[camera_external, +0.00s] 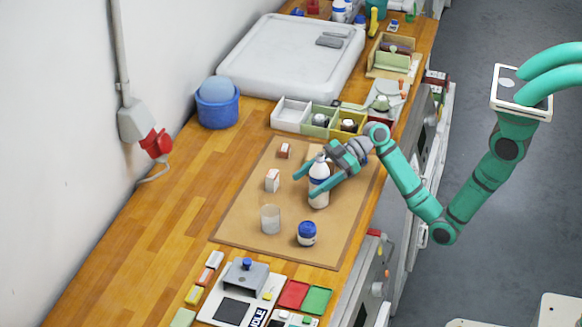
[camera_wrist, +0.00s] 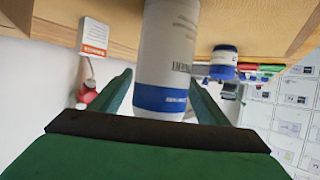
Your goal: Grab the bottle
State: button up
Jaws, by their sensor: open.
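A white bottle (camera_external: 319,188) with a dark blue band stands upright on the brown mat (camera_external: 240,215) on the wooden counter.
A clear cup (camera_external: 270,219), a blue-lidded jar (camera_external: 307,234) and a small white box (camera_external: 272,180) stand near the bottle. Open bins (camera_external: 291,115) line the mat's far side.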

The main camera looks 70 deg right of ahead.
jog(key=shift+w+a, duration=0.1)
jog(key=shift+w, duration=0.05)
jog(key=c, duration=1.4)
jog(key=shift+o, duration=0.2)
jog(key=shift+r, duration=0.1)
